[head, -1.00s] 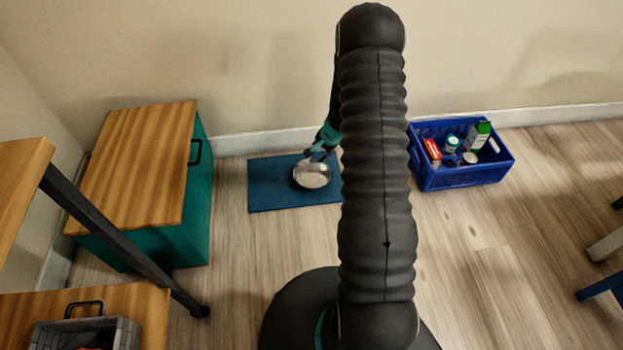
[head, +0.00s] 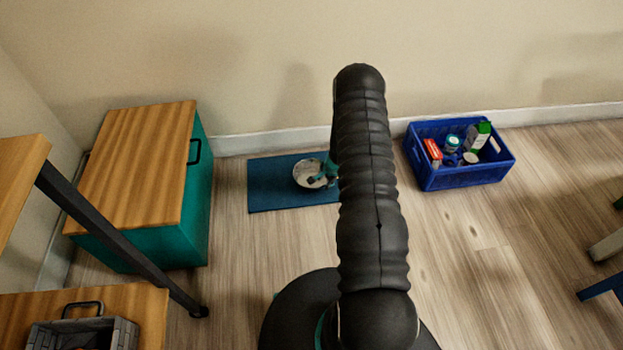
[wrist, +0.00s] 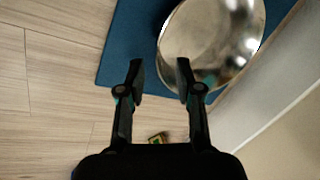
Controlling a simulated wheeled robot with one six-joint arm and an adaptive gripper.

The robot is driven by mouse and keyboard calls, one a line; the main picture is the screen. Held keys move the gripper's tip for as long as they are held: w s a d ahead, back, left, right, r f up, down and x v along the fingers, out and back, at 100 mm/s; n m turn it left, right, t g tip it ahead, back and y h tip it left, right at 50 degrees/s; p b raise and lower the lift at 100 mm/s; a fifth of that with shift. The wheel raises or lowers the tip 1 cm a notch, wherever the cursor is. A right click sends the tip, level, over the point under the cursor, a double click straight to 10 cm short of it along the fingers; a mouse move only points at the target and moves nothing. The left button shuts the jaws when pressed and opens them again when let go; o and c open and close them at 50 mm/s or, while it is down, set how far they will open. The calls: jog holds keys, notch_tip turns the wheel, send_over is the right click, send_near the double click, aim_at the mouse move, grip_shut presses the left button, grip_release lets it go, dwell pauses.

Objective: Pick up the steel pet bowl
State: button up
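The steel pet bowl (head: 307,172) stands on a blue mat (head: 268,190) on the floor by the wall. In the wrist view the shiny bowl (wrist: 205,45) lies just ahead of my gripper, with its near rim close to the right fingertip. In the head view my gripper (head: 326,178) is at the right side of the bowl, partly hidden by my arm. I cannot tell whether a finger touches the rim.
A blue crate (head: 460,180) with bottles and cans stands to the right by the wall. A teal cabinet (head: 190,215) with a wooden top stands to the left. A wooden table or shelf edge (head: 25,165) is at the far left. The floor in front of the mat is clear.

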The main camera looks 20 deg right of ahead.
aim_at(324, 185)
jog(key=shift+p+x, duration=0.3)
jog(key=shift+x, duration=2.4)
jog(key=shift+d, duration=0.2)
grip_shut()
